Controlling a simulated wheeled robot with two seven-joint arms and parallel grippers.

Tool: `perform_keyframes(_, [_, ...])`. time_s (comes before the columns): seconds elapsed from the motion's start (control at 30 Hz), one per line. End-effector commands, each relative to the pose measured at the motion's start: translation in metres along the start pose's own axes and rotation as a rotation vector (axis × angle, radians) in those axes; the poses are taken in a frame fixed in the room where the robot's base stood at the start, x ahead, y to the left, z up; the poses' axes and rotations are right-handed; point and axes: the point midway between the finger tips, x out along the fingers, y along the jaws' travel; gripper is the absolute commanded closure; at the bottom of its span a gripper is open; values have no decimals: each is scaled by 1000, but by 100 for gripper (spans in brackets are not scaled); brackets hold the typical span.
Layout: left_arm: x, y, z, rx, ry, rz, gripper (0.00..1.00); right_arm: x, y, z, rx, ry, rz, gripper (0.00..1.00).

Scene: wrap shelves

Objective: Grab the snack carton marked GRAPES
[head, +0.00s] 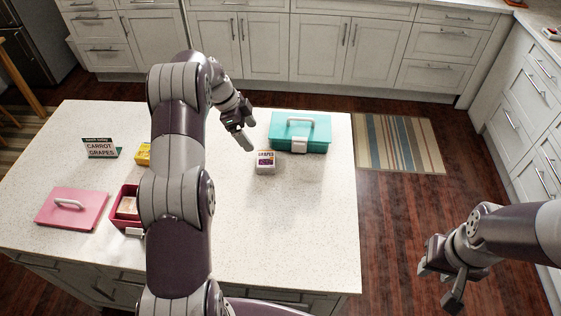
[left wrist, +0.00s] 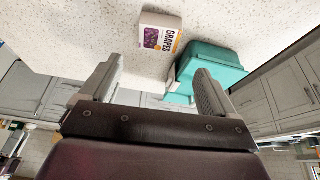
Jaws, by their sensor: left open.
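The GRAPES carton (head: 265,162) is a small white box with a purple picture, standing on the island counter just in front of the teal lunch box. It also shows in the left wrist view (left wrist: 161,34), ahead of the fingers and apart from them. My left gripper (head: 243,138) is open and empty, just left of and behind the carton in the head view; its two fingers show in the left wrist view (left wrist: 157,88). My right gripper (head: 448,280) hangs off the counter to the right, over the floor, with its fingers apart and nothing between them.
The teal lunch box (head: 315,142) with a white handle stands behind the carton. A sign (head: 100,148) reads CARROT GRAPES. A yellow carton (head: 143,154), a red box (head: 125,203) and a pink lid (head: 72,208) are at left. The counter (head: 290,235) in front of the carton is clear.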

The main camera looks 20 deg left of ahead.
Motion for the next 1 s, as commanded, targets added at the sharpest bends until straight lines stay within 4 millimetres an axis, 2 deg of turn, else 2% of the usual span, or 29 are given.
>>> perform_keyframes(0.07, [6,1,-2,-24,3,7,11,-3,0,0,0,0,0,62])
perform_keyframes(0.3, [57,1,-3,-28,4,5,11,-18,0,-2,0,0,0,62])
perform_keyframes(0.47, [76,1,-2,-28,4,3,11,-24,0,-3,0,0,0,62])
perform_keyframes(0.6, [100,4,-3,-28,3,5,11,-43,0,-5,0,0,0,62])
perform_keyframes(0.7, [118,3,-2,-28,4,2,11,-45,0,-6,0,0,0,62])
perform_keyframes(0.8, [126,3,-1,-27,4,1,11,-45,0,-6,0,0,0,62])
perform_keyframes(0.97, [127,3,-1,-27,4,0,11,-44,0,-5,0,0,0,62])
perform_keyframes(1.0, [127,3,-1,-27,4,0,17,-44,0,-5,0,0,0,62])
